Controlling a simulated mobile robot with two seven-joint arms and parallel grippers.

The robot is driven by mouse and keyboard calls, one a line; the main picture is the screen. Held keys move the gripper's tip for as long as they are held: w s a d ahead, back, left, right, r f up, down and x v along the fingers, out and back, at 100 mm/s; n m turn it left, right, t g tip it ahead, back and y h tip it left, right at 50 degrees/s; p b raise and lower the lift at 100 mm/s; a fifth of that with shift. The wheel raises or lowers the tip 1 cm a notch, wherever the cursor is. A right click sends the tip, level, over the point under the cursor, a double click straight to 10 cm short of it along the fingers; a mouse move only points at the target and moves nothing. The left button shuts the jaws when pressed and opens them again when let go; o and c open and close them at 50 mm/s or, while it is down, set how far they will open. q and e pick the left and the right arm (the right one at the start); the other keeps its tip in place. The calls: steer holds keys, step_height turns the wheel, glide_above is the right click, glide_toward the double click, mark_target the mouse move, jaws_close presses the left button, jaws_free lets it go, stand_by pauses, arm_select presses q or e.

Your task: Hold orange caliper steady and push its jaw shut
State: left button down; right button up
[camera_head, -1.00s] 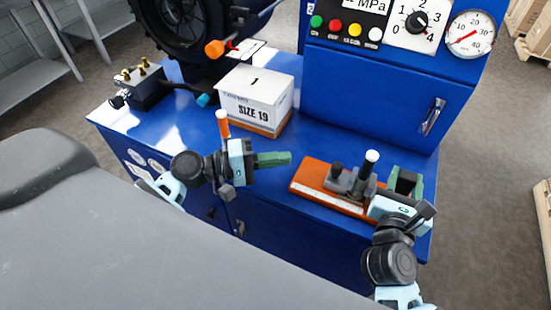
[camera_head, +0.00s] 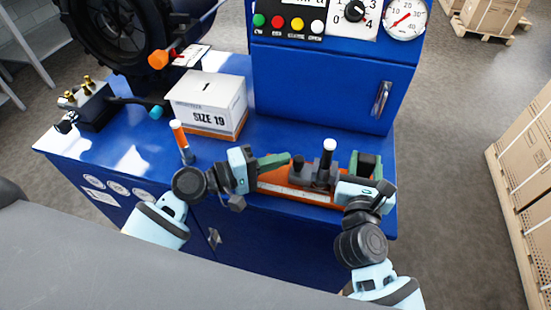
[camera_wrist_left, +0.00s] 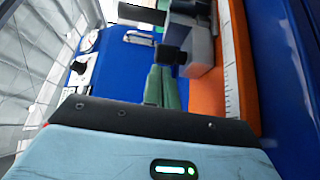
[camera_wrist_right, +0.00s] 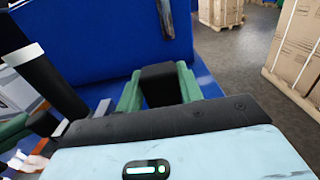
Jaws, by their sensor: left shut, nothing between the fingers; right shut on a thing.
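The orange caliper (camera_head: 272,186) lies on the blue bench, a pale scale along its front edge. Its grey jaw piece (camera_head: 318,177) carries a tall dark post (camera_head: 328,158) with a white tip and a shorter dark knob (camera_head: 297,165). My right gripper (camera_head: 366,162) is shut on a black block (camera_wrist_right: 160,85) at the caliper's right end. My left gripper (camera_head: 286,159) is shut and empty over the caliper's left end. Its green fingertips (camera_wrist_left: 165,72) are close to the dark knob (camera_wrist_left: 168,53); I cannot tell if they touch. The grey jaw also shows in the left wrist view (camera_wrist_left: 200,50).
A white SIZE 19 box (camera_head: 208,104) stands behind my left gripper, with an orange-and-white-topped stick (camera_head: 181,140) beside it. A blue cabinet (camera_head: 330,85) rises behind the caliper. A black wheel (camera_head: 115,35) is at the back left. Cartons (camera_head: 525,165) stand on the floor at right.

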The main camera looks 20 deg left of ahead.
arm_select(q)
steer(key=shift+s+d, duration=0.15)
steer(key=shift+d, duration=0.5)
arm_select(e)
steer(key=shift+a, duration=0.1)
arm_select(q)
steer(key=a, duration=0.2)
steer(key=w+a, duration=0.1)
steer(key=a, duration=0.1)
steer(key=shift+a, duration=0.35)
steer(key=v, duration=0.9)
steer(key=shift+s+d, duration=0.1)
steer(key=shift+s+a, duration=0.25)
steer(key=shift+a, duration=0.15)
stand_by(0.8)
arm_select(e)
steer(key=o, duration=1.2)
steer(key=shift+c, duration=0.2)
